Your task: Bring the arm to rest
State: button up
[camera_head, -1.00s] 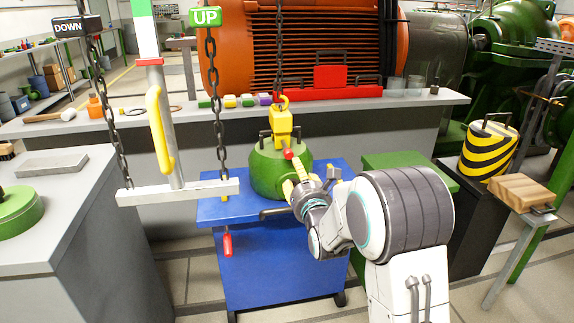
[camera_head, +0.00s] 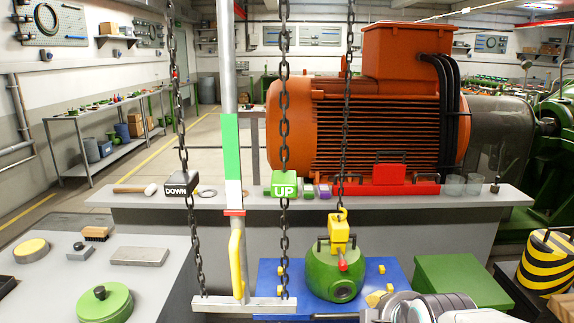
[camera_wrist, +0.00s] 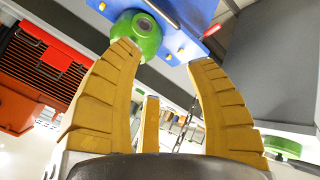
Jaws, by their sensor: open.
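In the head view my arm (camera_head: 440,306) shows only at the bottom edge, right of the green case. The round green case (camera_head: 335,272) sits on the blue table (camera_head: 270,275). A yellow hook block (camera_head: 339,232) with a red-tipped lever hangs on a chain directly above it; whether it is hooked on is unclear. In the wrist view the green case (camera_wrist: 137,36) is beyond the left fingertip, apart from the gripper as far as I can see.
Chains with DOWN (camera_head: 181,184) and UP (camera_head: 285,185) blocks hang in front, with a metal crossbar (camera_head: 243,303) low down. A grey bench (camera_head: 420,202) with an orange motor stands behind. A green box (camera_head: 462,282) and a striped yellow-black weight (camera_head: 548,262) are at right.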

jog(key=s+r+m+g+p, duration=0.2)
jog(key=s+r+m+p, duration=0.1)
jog(key=s, duration=0.6)
jog(key=s+r+m+g+p, duration=0.3)
jog(key=s+r+m+p, duration=0.1)
jog(key=s+m, duration=0.4)
jog(key=shift+s+p, duration=0.35)
jog(key=shift+p, duration=0.3)
